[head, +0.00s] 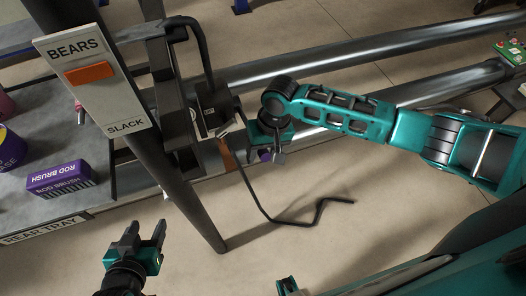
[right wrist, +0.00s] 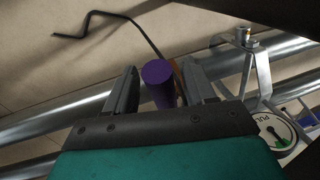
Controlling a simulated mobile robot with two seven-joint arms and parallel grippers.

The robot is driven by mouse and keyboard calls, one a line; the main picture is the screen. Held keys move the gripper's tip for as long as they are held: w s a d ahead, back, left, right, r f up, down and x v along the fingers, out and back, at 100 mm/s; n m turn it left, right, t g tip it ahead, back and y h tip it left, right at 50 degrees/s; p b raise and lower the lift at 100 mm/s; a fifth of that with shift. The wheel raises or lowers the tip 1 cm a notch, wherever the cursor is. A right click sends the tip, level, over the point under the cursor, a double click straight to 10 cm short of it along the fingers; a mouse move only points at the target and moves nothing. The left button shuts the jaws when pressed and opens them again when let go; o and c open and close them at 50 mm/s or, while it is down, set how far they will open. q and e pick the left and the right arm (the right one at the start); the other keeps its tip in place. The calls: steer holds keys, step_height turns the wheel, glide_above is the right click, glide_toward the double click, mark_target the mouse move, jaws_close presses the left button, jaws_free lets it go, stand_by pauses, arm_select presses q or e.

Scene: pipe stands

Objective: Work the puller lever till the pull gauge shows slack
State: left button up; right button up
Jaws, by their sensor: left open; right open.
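A purple round-ended grip (right wrist: 158,82), apparently of the puller lever, stands between the two fingers of my right gripper (right wrist: 160,92), which is open around it. In the head view a bit of purple (head: 265,155) shows by my right gripper (head: 272,150); the rest of the lever is hidden. A round white dial marked PULL (right wrist: 272,132), with green on it, is at the lower right of the right wrist view; its reading is unclear. A plate marked BEARS and SLACK (head: 103,100) has its orange marker (head: 90,73) near BEARS. My left gripper (head: 146,238) is open and empty.
Long steel pipes (head: 320,62) cross behind. A dark post (head: 180,190) stands between my grippers. A bent black rod (head: 275,218) hangs below the right gripper. A ROD BRUSH box (head: 60,180) sits on the rear tray (head: 45,212). Bare floor lies at lower middle.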

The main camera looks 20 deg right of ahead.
steer(key=shift+c, duration=0.3)
jaws_close()
stand_by(0.4)
